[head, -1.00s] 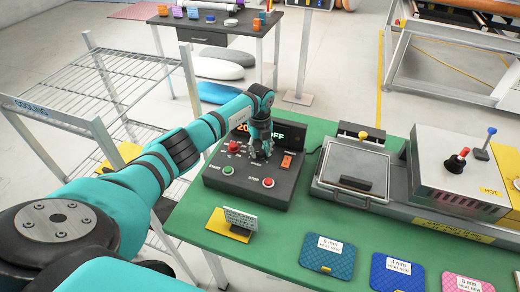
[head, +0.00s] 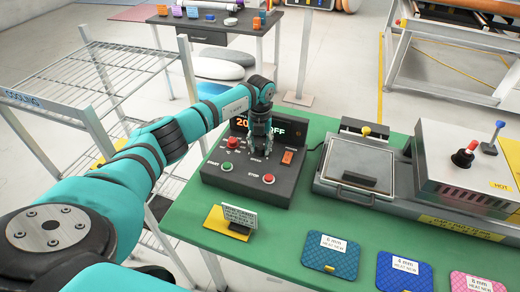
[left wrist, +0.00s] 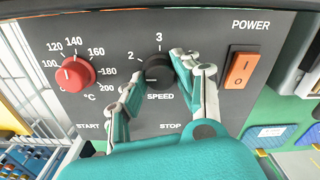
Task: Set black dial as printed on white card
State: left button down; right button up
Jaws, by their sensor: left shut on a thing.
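The black dial (left wrist: 158,66) labelled SPEED is on the grey control box, with 2 and 3 readable on its scale in the left wrist view. My left gripper (left wrist: 160,80) is shut on it, its fingers at the dial's sides and hiding part of the scale. In the head view the left gripper (head: 259,148) reaches down onto the control box (head: 225,181). The white card (head: 240,215) stands on a yellow base at the table's front left; its print is too small to read. My right gripper is not in view.
A red temperature knob (left wrist: 75,73) is left of the dial, and an orange power switch (left wrist: 242,70) is right of it. The box also has a green START button (head: 227,168) and a red STOP button (head: 268,179). A flat press (head: 355,165) stands to the right.

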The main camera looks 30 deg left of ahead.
aim_at(260, 147)
pick_arm(q)
jog(key=m+b, duration=0.2)
jog(key=m, duration=0.1)
jog(key=shift+r+m+b, duration=0.1)
jog(key=shift+m+b, duration=0.5)
jog(key=shift+m, duration=0.8)
jog(key=c, duration=0.9)
grip_release()
jog(key=shift+c, duration=0.2)
jog(key=shift+r, duration=0.1)
notch_tip(260, 147, up, 12)
jog(key=shift+f, duration=0.2)
